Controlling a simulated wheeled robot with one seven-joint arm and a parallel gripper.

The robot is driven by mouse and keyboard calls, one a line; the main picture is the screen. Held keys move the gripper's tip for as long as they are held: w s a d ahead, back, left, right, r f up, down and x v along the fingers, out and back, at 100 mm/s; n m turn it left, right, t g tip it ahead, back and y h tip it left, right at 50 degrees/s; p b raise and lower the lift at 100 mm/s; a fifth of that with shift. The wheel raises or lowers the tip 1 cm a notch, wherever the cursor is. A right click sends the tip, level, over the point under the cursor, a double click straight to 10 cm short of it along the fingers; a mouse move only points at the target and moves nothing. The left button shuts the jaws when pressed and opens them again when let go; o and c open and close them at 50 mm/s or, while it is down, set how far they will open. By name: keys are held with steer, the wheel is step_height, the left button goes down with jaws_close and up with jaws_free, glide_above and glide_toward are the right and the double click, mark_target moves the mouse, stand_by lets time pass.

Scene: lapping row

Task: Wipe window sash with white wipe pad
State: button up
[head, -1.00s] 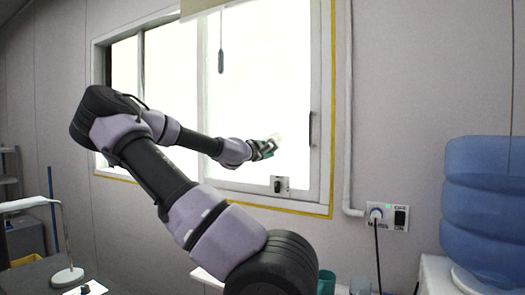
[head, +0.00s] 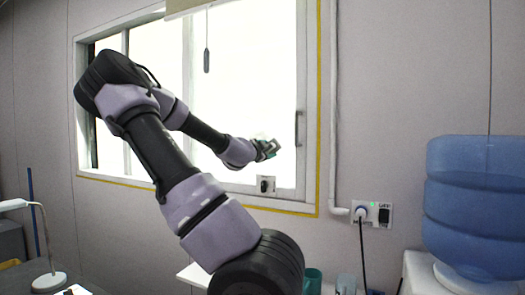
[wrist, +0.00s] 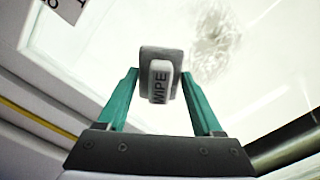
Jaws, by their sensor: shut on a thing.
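The window sash (head: 301,100) is a white frame around a bright pane, with a dark upright handle on its right side. My gripper (head: 268,149) is in front of the lower right of the pane in the head view. In the wrist view its green fingers (wrist: 160,78) are shut on the wipe pad (wrist: 160,55), a grey block with a white grip marked "WIPE". A grey scribbled smudge (wrist: 215,42) shows on the pane beyond the pad, up and to the right. I cannot tell whether the pad touches the glass.
A small latch plate (head: 265,185) sits on the lower frame. A wall socket (head: 373,213) with a plugged cord is right of the window. A blue water bottle (head: 475,205) stands at the right. A teal cup (head: 313,281) and a desk lamp (head: 48,281) are low in view.

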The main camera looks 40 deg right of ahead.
mark_target(271, 140)
steer(key=shift+d+r, duration=0.1)
steer(key=shift+r, duration=0.8)
steer(key=shift+w+a+r, duration=0.85)
steer(key=shift+w+a, duration=1.2)
steer(key=shift+w, duration=2.95)
steer(key=shift+s+d, duration=0.7)
steer(key=shift+s, duration=1)
steer(key=shift+s+d, duration=0.65)
steer(key=shift+s, duration=1.05)
steer(key=shift+s+d, duration=0.7)
steer(key=shift+s, duration=1)
steer(key=shift+v, duration=2.95)
